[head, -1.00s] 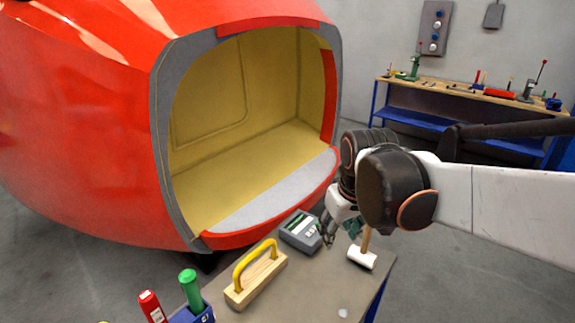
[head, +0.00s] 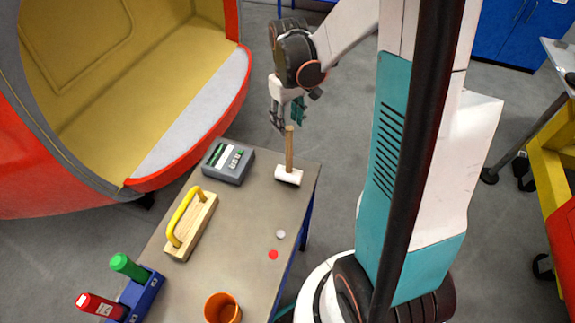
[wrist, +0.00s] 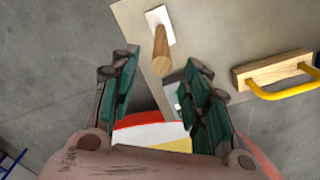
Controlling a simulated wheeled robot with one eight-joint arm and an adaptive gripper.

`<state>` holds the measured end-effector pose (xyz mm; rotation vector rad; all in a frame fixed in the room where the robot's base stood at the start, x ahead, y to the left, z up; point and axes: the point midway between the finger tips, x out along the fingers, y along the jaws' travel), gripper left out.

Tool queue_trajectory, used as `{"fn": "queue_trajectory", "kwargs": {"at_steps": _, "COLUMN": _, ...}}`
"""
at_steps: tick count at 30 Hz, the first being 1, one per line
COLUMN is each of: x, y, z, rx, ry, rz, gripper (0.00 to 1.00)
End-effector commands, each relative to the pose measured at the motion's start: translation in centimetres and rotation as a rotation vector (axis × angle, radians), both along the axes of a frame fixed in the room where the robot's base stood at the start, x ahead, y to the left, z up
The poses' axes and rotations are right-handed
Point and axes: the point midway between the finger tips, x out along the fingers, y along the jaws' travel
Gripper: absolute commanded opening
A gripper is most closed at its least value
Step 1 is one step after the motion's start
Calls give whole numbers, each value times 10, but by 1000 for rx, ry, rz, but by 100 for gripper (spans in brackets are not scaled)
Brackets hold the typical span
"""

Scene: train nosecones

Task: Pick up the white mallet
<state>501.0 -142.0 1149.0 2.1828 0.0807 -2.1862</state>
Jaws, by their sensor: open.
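The white mallet (head: 288,176) stands head-down on the grey table (head: 262,205) near its far right corner, its wooden handle (head: 289,148) pointing up. In the wrist view the handle (wrist: 161,50) points toward the camera, with the white head (wrist: 160,20) behind it. My gripper (head: 288,125) is above the far end of the table, just above and beyond the handle's top. Its teal-padded fingers are apart and empty in the wrist view (wrist: 158,88), with the handle's end just ahead of the gap between them.
A grey device (head: 228,163) stands left of the mallet. A wooden block with a yellow handle (head: 190,225), an orange cup (head: 222,308) and a blue holder (head: 143,294) are nearer. The red nosecone (head: 222,135) borders the table's left side.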

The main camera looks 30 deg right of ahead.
Motion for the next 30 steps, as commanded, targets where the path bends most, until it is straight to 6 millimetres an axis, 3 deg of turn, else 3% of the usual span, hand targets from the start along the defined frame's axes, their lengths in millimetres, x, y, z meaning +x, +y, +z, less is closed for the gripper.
{"fn": "queue_trajectory", "kwargs": {"at_steps": 3, "x": 0, "y": 0, "z": -17, "rx": 0, "ry": 0, "rz": 0, "gripper": 43}}
{"fn": "queue_trajectory", "kwargs": {"at_steps": 11, "x": -1, "y": 0, "z": -34, "rx": 0, "ry": 0, "rz": 0, "gripper": 43}}
{"fn": "queue_trajectory", "kwargs": {"at_steps": 19, "x": -4, "y": -1, "z": -71, "rx": 0, "ry": -1, "rz": 0, "gripper": 43}}
{"fn": "queue_trajectory", "kwargs": {"at_steps": 29, "x": -5, "y": -1, "z": -77, "rx": 0, "ry": 0, "rz": 0, "gripper": 43}}
{"fn": "queue_trajectory", "kwargs": {"at_steps": 30, "x": -5, "y": -1, "z": -77, "rx": 0, "ry": 0, "rz": 0, "gripper": 34}}
